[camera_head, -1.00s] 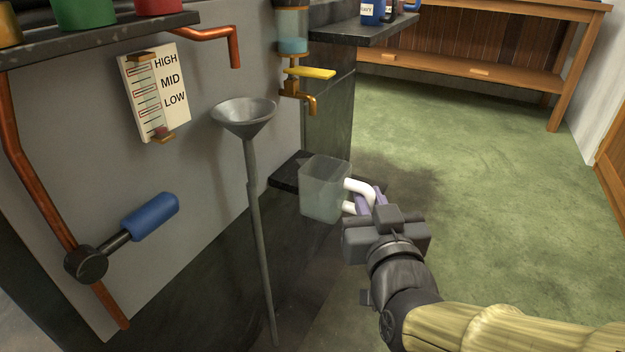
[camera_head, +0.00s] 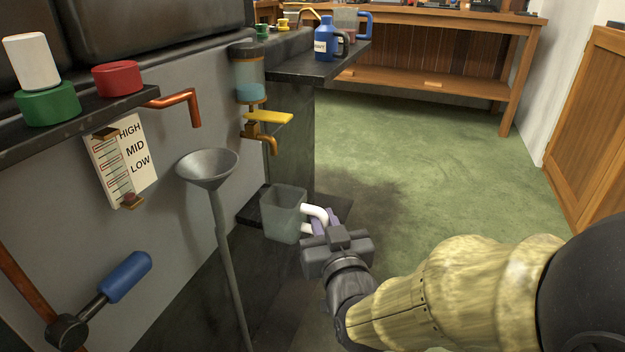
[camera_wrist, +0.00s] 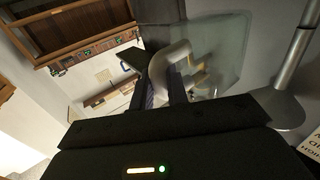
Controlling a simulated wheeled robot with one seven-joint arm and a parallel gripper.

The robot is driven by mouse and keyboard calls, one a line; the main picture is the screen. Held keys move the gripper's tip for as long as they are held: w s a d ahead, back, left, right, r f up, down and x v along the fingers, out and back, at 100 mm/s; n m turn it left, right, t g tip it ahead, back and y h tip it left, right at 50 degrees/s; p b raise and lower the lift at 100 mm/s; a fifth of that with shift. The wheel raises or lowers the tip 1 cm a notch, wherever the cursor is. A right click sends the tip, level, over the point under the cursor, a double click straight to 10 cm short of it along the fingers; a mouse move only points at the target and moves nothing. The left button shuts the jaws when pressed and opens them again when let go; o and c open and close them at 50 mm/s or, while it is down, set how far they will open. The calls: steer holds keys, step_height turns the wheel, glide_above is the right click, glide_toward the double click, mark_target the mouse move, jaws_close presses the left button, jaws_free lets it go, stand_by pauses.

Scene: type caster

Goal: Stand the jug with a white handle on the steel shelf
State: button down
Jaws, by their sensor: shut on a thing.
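The jug with a white handle is a clear, squarish jug (camera_head: 283,215), upright in the head view, below the brass tap. My gripper (camera_head: 319,228) is shut on its white handle (camera_head: 315,212), right of the jug body. In the wrist view the white handle (camera_wrist: 171,62) passes between my dark fingers (camera_wrist: 166,85), with the clear jug body (camera_wrist: 222,45) beyond. A dark ledge (camera_head: 252,212) lies behind the jug; I cannot tell whether the jug touches it. A dark grey metal-looking shelf (camera_head: 303,66) is at upper centre; I cannot tell which surface is the steel shelf.
A grey funnel (camera_head: 207,165) on a long pipe stands left of the jug. A yellow-levered brass tap (camera_head: 265,130) is above it. A blue bottle (camera_head: 324,40) and a blue-handled jug (camera_head: 346,20) stand on the upper shelf. Green floor (camera_head: 420,160) is open at right.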

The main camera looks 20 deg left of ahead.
steer(key=shift+p+x, duration=1.65)
steer(key=shift+p, duration=0.85)
steer(key=p+x, duration=0.1)
steer(key=x, duration=0.8)
steer(key=shift+w+p, duration=0.2)
steer(key=shift+p, duration=0.2)
steer(key=shift+a, duration=0.15)
steer(key=f, duration=0.1)
steer(key=f+b, duration=0.2)
steer(key=shift+w+a+f, duration=0.15)
steer(key=shift+w+f, duration=0.2)
steer(key=shift+f, duration=0.1)
steer(key=c, duration=1.4)
jaws_free()
